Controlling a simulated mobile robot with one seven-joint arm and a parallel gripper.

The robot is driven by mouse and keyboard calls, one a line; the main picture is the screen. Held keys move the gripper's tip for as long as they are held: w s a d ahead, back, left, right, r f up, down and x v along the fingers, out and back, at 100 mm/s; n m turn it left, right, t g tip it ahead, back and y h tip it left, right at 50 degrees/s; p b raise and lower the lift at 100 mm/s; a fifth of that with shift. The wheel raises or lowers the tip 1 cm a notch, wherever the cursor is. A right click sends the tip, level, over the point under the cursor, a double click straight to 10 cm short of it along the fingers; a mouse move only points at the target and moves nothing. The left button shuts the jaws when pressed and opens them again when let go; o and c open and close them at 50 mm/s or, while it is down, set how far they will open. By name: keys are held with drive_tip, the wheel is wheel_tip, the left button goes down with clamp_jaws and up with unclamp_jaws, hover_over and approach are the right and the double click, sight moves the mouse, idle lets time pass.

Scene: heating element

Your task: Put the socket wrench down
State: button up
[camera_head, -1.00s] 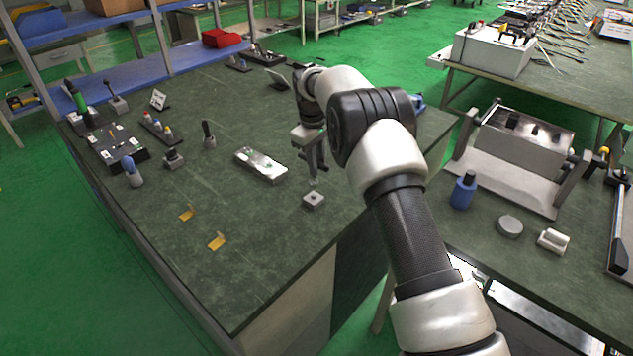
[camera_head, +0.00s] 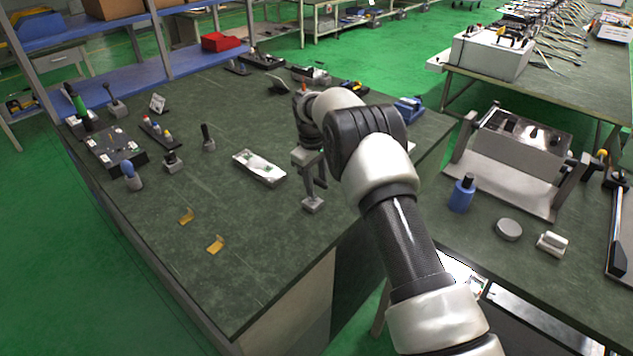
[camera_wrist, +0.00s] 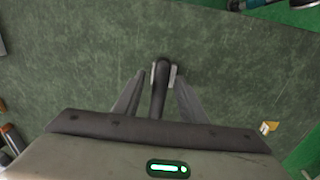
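My gripper (camera_head: 315,183) is above the near right part of the left table, pointing down. In the wrist view my gripper (camera_wrist: 162,76) is shut on the dark, rounded handle of the socket wrench (camera_wrist: 160,88). A small grey square block (camera_head: 313,205) sits on the table directly below the gripper. The wrench's lower end is at or just above the block; I cannot tell whether it is inside. The fingers hide most of the wrench in the head view, and the block is hidden in the wrist view.
A silvery flat case (camera_head: 259,168) lies left of the gripper. Two yellow pieces (camera_head: 216,245) lie nearer the front. Several tools and holders, including a dark-handled tool (camera_head: 207,136), stand farther left. The table (camera_head: 270,255) is bare in front of the block.

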drive_tip(key=s+d+r+m, duration=0.1)
drive_tip(key=s+d+r, duration=0.15)
drive_tip(key=r, duration=0.95)
drive_tip(key=s+d+r+m, duration=0.1)
drive_tip(key=s+d+r, duration=0.15)
drive_tip(key=r, duration=0.85)
drive_tip(key=s+d+r+m+t, duration=0.25)
drive_tip(key=s+d+r, duration=0.35)
drive_tip(key=s+r, duration=0.4)
drive_tip(key=s+d+f+m+t, duration=0.1)
drive_tip(key=s+d+f+m, duration=0.1)
drive_tip(key=s, duration=1.1)
drive_tip(key=s+d+f+m+t, duration=0.1)
drive_tip(key=s+d+m, duration=0.3)
drive_tip(key=s, duration=0.9)
drive_tip(key=shift+s+d+f+y, duration=0.15)
drive_tip(key=shift+d+f+y, duration=0.25)
drive_tip(key=shift+d+f, duration=0.35)
